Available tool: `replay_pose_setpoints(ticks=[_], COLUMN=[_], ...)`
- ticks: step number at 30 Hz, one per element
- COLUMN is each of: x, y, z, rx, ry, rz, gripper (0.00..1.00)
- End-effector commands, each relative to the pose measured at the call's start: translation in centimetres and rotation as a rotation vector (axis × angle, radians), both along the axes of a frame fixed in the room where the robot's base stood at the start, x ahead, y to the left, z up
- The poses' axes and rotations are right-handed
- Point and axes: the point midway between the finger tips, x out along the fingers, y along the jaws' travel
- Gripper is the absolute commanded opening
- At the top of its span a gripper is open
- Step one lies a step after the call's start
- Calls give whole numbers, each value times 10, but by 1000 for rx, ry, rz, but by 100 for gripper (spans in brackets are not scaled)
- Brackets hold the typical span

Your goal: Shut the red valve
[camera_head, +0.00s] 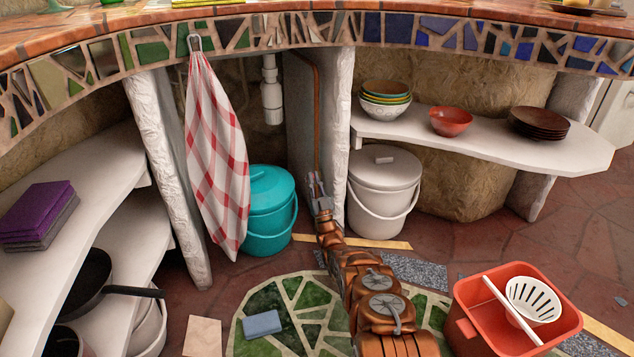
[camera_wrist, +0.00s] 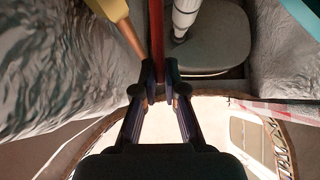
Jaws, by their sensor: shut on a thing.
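In the wrist view a narrow red bar, which looks like the red valve's lever (camera_wrist: 156,35), runs from the top edge down between my fingertips. My gripper (camera_wrist: 157,78) is shut on it, one finger on each side. A yellowish fitting with a copper-brown pipe (camera_wrist: 130,36) slants in just left of the bar. In the head view my gripper (camera_head: 317,180) is low under the counter, at the lower end of the thin copper pipe (camera_head: 317,115). The valve itself cannot be made out there, and its angle to the pipe is unclear.
A white lidded bucket (camera_head: 384,185) stands close right of my gripper, a teal bucket (camera_head: 270,205) to the left. A checked towel (camera_head: 215,150) hangs left. A white drain pipe (camera_head: 271,95) is behind. A red tub (camera_head: 465,328) sits on the floor at right.

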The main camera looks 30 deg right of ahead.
Motion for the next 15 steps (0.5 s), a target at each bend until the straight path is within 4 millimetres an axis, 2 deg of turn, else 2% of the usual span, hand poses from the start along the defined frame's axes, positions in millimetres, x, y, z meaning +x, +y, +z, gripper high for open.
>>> replay_pose_setpoints(ticks=[10,11,13,15], x=[1,0,0,0], y=[0,0,0,0], z=[1,1,1,1], rx=[0,0,0,0], ry=[-1,-1,-1,-1], rz=[0,0,0,0], gripper=[0,13,20,21])
